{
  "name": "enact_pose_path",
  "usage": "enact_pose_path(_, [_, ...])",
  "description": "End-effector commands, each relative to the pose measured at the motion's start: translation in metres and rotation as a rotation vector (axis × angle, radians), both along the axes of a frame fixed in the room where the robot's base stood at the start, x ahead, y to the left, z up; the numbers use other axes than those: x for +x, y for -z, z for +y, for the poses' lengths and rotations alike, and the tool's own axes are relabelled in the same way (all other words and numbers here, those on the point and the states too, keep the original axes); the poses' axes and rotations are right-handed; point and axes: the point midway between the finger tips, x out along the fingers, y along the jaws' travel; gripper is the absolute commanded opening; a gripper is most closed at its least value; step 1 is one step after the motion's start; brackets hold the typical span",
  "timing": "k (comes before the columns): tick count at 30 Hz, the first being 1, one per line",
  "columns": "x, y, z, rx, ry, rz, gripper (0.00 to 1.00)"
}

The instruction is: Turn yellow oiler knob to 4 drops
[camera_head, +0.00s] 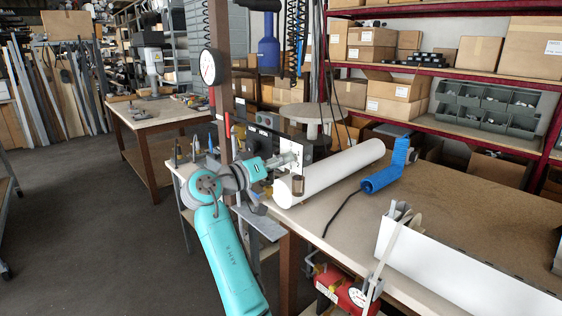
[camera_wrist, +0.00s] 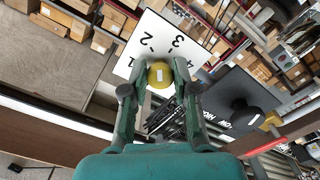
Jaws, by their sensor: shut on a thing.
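The yellow oiler knob (camera_wrist: 160,75) sits in the middle of the wrist view, with a small white mark on its face. The mark stands roughly upright in the picture, between the 2 and the 3; its exact aim is hard to tell. Behind it is a white dial plate (camera_wrist: 158,28) with the figures 1, 2, 3 and 4 around the knob, the 4 at the right. My gripper (camera_wrist: 160,84) is shut on the knob, one finger on each side. In the head view my gripper (camera_head: 284,161) reaches the white plate, and the knob is too hidden to make out.
A white roll (camera_head: 335,172) lies on the bench just right of my gripper. A brown post with a round gauge (camera_head: 210,67) stands left of the panel. A black cylindrical knob (camera_wrist: 243,112) is right of the dial plate.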

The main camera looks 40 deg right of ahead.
Motion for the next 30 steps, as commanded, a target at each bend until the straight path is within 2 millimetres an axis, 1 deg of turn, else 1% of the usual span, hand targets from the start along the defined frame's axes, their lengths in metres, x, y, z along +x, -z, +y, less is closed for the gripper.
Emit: enact_pose_path(30, [0.0025,0.0033,0.0005,0.037,0.003,-0.960,0.00])
